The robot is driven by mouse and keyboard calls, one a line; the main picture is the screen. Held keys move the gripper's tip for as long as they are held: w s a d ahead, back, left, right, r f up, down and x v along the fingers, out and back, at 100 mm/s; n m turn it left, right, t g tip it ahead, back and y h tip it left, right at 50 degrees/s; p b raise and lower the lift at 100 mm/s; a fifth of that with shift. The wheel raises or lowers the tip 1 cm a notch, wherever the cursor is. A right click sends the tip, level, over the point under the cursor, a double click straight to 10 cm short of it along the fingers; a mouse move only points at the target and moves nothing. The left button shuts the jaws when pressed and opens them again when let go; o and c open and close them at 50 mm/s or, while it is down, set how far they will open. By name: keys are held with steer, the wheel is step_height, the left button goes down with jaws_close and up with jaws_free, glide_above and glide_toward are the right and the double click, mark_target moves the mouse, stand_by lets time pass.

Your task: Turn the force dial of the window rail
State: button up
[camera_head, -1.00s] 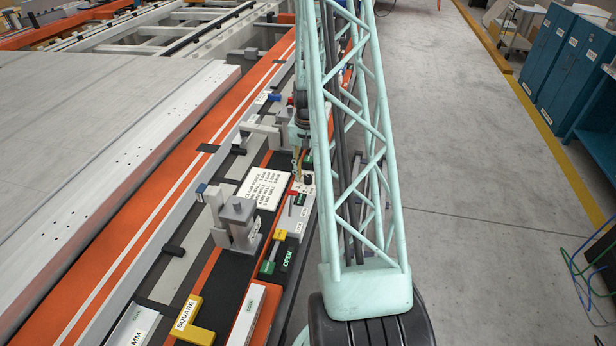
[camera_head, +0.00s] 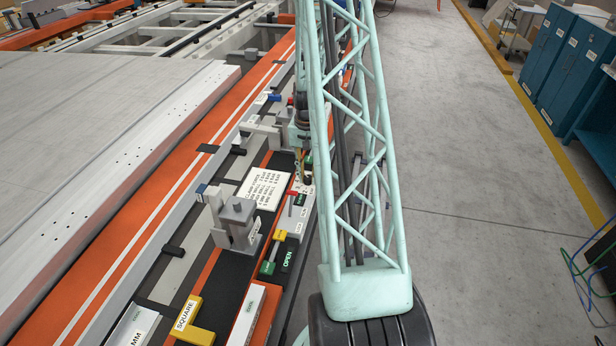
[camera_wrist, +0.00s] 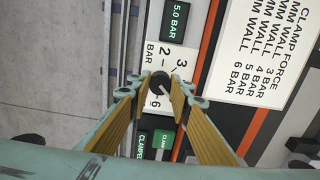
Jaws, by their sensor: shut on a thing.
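The force dial (camera_wrist: 160,82) is a small dark round knob on a white scale plate (camera_wrist: 157,53) marked BAR, with 2, 3 and 6 legible. My gripper (camera_wrist: 161,88) is shut on the dial, one finger on each side of it. The exact pointer setting is hard to read. A green display (camera_wrist: 176,22) beside the scale reads 5.0 BAR. In the head view my gripper (camera_head: 304,180) is at the rail, partly hidden by my arm, and the dial there is too small to make out.
A white clamp force card (camera_wrist: 265,50) lies beside the dial; it also shows in the head view (camera_head: 264,190). A grey clamp block (camera_head: 236,222) and a yellow SQUARE stop (camera_head: 190,318) stand nearer along the rail.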

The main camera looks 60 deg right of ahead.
steer(key=shift+n, duration=0.3)
steer(key=n+b, duration=0.1)
steer(key=n, duration=0.2)
steer(key=shift+n, duration=0.4)
steer(key=shift+n+b, duration=0.4)
steer(key=shift+n, duration=1.6)
steer(key=o, duration=0.9)
steer(key=shift+r, duration=0.1)
steer(key=shift+r, duration=5.9)
